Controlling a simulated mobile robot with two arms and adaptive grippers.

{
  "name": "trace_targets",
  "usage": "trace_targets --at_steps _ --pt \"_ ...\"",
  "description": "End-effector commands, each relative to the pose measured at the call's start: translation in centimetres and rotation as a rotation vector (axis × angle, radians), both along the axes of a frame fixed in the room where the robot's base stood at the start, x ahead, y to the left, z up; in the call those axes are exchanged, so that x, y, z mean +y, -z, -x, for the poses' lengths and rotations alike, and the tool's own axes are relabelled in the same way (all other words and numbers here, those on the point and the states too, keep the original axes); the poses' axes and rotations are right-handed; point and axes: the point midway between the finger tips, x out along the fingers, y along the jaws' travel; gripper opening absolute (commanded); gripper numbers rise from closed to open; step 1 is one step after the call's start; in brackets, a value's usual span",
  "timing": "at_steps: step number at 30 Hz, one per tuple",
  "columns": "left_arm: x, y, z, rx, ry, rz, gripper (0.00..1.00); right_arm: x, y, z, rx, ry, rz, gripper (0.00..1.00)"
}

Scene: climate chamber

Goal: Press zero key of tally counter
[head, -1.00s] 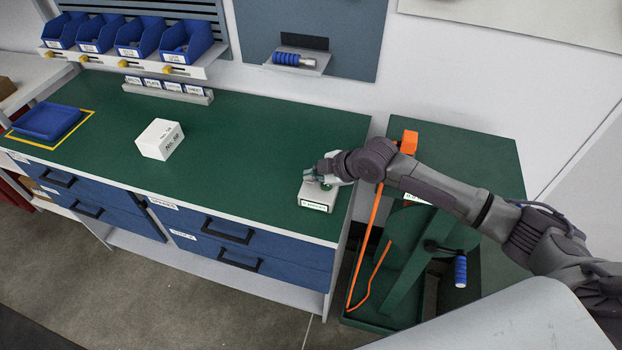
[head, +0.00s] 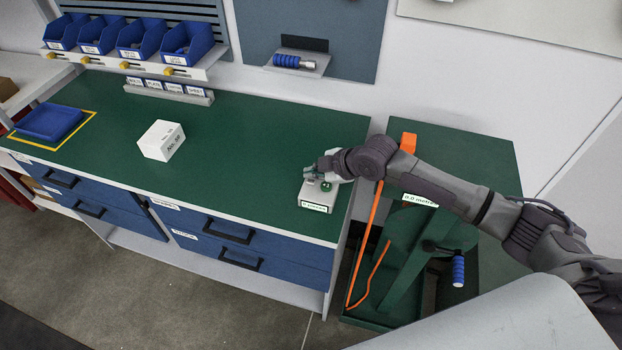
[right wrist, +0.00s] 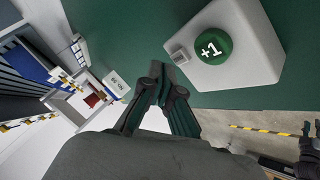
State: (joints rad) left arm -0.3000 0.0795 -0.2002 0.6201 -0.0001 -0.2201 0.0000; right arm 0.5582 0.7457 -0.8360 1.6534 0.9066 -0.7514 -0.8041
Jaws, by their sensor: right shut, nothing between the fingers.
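The tally counter is a light grey box (head: 317,207) near the right front corner of the green bench top. It bears a white label on its front and a round green key (head: 326,186). In the right wrist view the counter (right wrist: 252,62) is at upper right, and its green key (right wrist: 213,46) reads "+1". A small grey key (right wrist: 179,57) sits at the counter's edge; its marking is unreadable. My right gripper (head: 309,173) is shut and empty over the counter's far left side. In the wrist view its fingertips (right wrist: 167,76) are beside the small key; contact cannot be told. My left gripper is out of view.
A white box (head: 161,140) stands on the bench left of the counter. A blue tray (head: 49,122) lies at far left, and blue bins (head: 139,38) hang behind. A green stand with a crank (head: 459,270) and orange rail is right of the bench.

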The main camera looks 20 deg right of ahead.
Motion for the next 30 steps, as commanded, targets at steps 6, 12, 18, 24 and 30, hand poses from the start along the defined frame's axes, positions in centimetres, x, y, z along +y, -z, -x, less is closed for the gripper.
trace_targets --at_steps 6,12,18,24,30 --pt "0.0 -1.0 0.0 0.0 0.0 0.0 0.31 0.0 -1.1 0.0 -0.001 0.001 0.0 0.0" --pt "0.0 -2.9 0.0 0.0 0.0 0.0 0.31 0.0 -3.3 0.0 -0.001 0.0 0.001 0.0" --pt "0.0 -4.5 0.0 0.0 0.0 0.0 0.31 0.0 -5.0 0.0 -0.001 0.0 0.001 0.0" --pt "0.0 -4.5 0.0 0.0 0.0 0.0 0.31 0.0 -5.0 0.0 0.0 0.0 0.0 0.0" --pt "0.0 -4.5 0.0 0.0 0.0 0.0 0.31 0.0 -5.0 0.0 -0.001 0.001 0.0 0.0"
